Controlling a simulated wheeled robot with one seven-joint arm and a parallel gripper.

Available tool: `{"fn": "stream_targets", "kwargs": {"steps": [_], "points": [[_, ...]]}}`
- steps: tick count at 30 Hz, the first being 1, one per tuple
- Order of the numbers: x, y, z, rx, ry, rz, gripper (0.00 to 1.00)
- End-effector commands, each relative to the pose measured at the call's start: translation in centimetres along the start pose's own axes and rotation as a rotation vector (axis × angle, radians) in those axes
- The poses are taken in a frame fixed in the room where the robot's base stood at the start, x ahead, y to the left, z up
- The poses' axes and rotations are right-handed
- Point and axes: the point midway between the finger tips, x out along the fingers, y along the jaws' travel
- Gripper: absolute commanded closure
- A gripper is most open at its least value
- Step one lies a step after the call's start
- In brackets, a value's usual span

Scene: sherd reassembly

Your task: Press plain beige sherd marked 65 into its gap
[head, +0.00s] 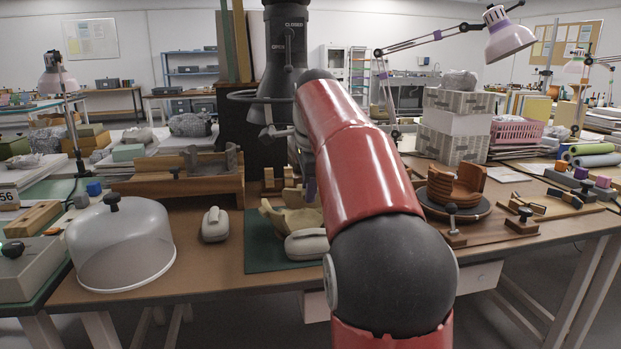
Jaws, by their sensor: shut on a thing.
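A pale beige, partly rebuilt bowl (288,221) stands on a dark green mat (259,252) at the middle of the bench, its rim uneven. My gripper (310,188) is low over the bowl's right side, mostly hidden behind my red arm. It is shut on the plain beige sherd. The sherd itself cannot be clearly told apart from the bowl here, and no mark 65 can be read. The gap, and whether the sherd touches its edges, cannot be made out.
A pale rounded block (305,244) sits in front of the bowl, and another (215,224) stands left of the mat. A clear dome (122,245) is at the left. A wooden tray (180,183) lies behind. Brown pottery (456,184) stands on a turntable at the right.

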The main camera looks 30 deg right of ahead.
Motion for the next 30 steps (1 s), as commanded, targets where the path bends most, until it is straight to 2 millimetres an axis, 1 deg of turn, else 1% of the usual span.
{"fn": "stream_targets", "kwargs": {"steps": [3, 18, 24, 30], "points": [[0.9, 0.3, 0.0, 0.0, 0.0, 0.0, 0.94], [3.8, 1.3, 0.1, -0.001, 0.0, -0.001, 0.94], [4.7, 1.6, 0.1, -0.001, 0.0, -0.001, 0.94], [5.1, 1.8, 0.1, -0.001, 0.0, 0.0, 0.94]]}}
